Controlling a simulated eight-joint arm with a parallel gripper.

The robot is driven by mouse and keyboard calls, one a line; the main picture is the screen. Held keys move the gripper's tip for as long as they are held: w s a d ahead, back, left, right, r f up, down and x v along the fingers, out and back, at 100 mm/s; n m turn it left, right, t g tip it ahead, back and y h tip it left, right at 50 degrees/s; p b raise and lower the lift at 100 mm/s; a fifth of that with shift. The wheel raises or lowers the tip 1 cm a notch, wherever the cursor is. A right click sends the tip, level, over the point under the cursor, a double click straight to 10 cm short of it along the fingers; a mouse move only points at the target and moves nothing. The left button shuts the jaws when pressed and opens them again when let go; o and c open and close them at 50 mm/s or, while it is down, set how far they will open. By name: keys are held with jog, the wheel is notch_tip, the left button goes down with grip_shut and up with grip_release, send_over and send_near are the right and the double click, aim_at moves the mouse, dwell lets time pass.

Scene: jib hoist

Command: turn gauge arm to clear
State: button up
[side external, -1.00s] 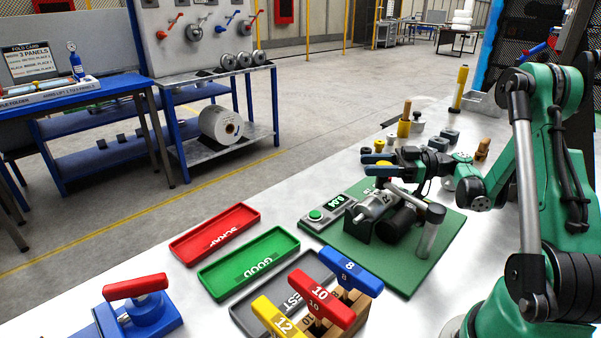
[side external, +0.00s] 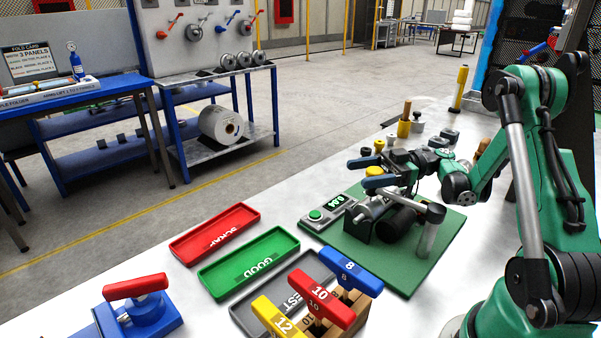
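The gauge arm (side external: 418,203) is a grey bar above the green plate (side external: 397,271), with a clear-looking upright cylinder (side external: 428,241) at its right end. Below it, a grey metal cylinder (side external: 368,211) lies in a dark holder on the plate. My gripper (side external: 373,172) is at the plate's back left, above and left of the bar. Its two blue-tipped fingers are apart. A small yellow part shows between them; I cannot tell whether it touches them. My gripper hides the bar's left end.
The gauge box (side external: 325,210) with a lit display and green button is left of the holder. A red tray (side external: 214,233), a green tray (side external: 248,262) and a rack of numbered T-handles (side external: 337,300) stand in front. Several small parts stand behind my gripper.

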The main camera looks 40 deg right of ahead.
jog(key=shift+r, duration=0.1)
notch_tip(320, 180, up, 20)
dwell(0.8)
